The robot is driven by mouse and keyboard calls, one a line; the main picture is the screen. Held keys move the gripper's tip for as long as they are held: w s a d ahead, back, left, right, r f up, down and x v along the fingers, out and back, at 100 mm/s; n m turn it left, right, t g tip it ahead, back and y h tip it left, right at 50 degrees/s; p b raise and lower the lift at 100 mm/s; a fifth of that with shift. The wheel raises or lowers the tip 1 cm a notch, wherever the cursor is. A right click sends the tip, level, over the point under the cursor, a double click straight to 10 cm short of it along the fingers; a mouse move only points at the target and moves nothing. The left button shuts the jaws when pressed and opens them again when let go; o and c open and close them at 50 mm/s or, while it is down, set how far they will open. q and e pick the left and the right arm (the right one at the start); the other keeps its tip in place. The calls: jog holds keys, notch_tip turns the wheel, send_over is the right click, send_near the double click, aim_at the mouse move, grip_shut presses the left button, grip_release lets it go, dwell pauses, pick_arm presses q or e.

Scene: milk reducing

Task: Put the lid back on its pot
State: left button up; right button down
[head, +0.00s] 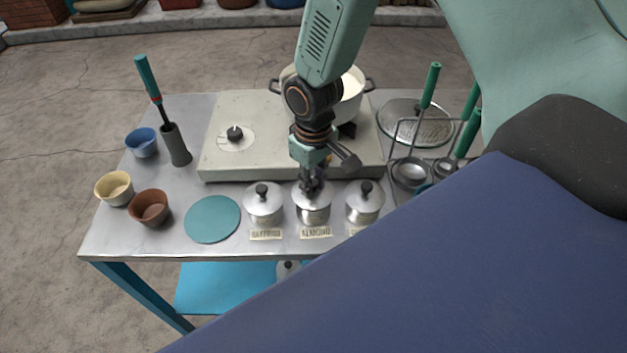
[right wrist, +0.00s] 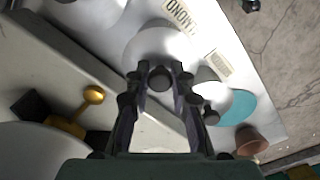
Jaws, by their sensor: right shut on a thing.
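Three small metal pots stand in a row at the front of the table. The middle pot (head: 314,216), behind a label reading ALMOND, has a silver lid (head: 299,199) with a dark knob over its mouth. My right gripper (head: 312,186) points down and is shut on that knob. In the right wrist view the knob sits between the fingertips (right wrist: 160,78), with the pale lid (right wrist: 160,43) around it. I cannot tell whether the lid rests on the rim or is just above it. The left pot (head: 263,208) and right pot (head: 364,206) have lids on. My left gripper is not in view.
A stove (head: 250,140) with a large milk pot (head: 350,100) stands behind. A teal disc (head: 213,219) lies at left, near brown (head: 150,208), yellow (head: 114,189) and blue (head: 142,143) bowls. Ladles (head: 411,172) hang in a rack at right. A large lid (head: 415,122) lies behind them.

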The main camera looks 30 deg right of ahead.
aim_at(314, 182)
jog(key=shift+s+d+f, duration=0.1)
jog(key=shift+f, duration=0.15)
jog(key=shift+f+b, duration=0.3)
jog(key=shift+f, duration=0.1)
jog(key=c, duration=1.3)
grip_release()
jog(key=shift+o, duration=1.1)
jog(key=shift+r, duration=0.1)
notch_tip(314, 182, up, 12)
